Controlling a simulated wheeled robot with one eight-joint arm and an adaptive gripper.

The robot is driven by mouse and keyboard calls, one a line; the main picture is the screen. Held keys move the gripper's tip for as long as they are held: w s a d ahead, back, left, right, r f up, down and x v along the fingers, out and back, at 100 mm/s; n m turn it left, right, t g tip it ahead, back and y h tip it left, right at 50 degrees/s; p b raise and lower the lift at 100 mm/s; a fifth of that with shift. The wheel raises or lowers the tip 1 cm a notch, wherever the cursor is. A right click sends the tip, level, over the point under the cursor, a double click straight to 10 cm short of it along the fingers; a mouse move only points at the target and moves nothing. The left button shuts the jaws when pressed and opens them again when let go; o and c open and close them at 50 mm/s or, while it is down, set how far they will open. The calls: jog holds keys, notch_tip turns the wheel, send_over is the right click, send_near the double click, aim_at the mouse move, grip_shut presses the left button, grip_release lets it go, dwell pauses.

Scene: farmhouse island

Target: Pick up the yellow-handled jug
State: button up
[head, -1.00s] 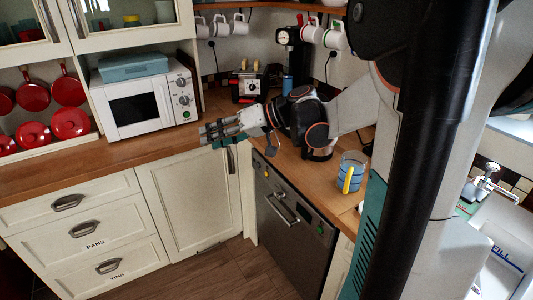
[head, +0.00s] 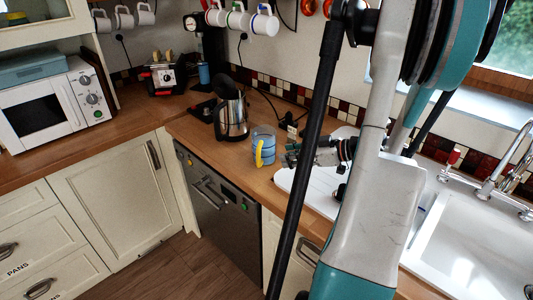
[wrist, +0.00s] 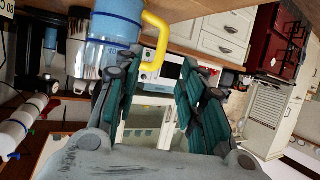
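The jug (head: 264,136) is clear with blue bands and has a yellow handle (head: 258,154). It stands upright on the wooden counter in the head view, its handle towards the front edge. It also shows at the upper left of the wrist view (wrist: 114,24), with the yellow handle (wrist: 157,42) beside the fingertips. My gripper (head: 290,155) is just right of the jug. In the wrist view my gripper (wrist: 158,78) is open, its two teal fingers apart with nothing held between them. Whether a finger touches the jug cannot be told.
A steel kettle (head: 232,119) stands just left of the jug. A toaster (head: 167,76) and a microwave (head: 47,106) are farther left. A white draining board (head: 300,186) and the sink (head: 465,245) lie to the right. Mugs (head: 238,20) hang above. The counter in front of the kettle is clear.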

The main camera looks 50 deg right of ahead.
aim_at(258, 165)
jog(key=b+x, duration=0.1)
jog(key=x, duration=0.6)
jog(key=shift+w+a+f+b, duration=0.1)
jog(key=shift+w+a+b, duration=0.1)
jog(key=shift+b, duration=0.15)
jog(key=b+x, duration=0.2)
jog(key=x, duration=0.2)
jog(key=shift+w+a+f, duration=0.15)
jog(key=shift+a+f, duration=0.05)
jog(key=shift+a, duration=0.05)
jog(key=shift+w, duration=0.35)
grip_shut()
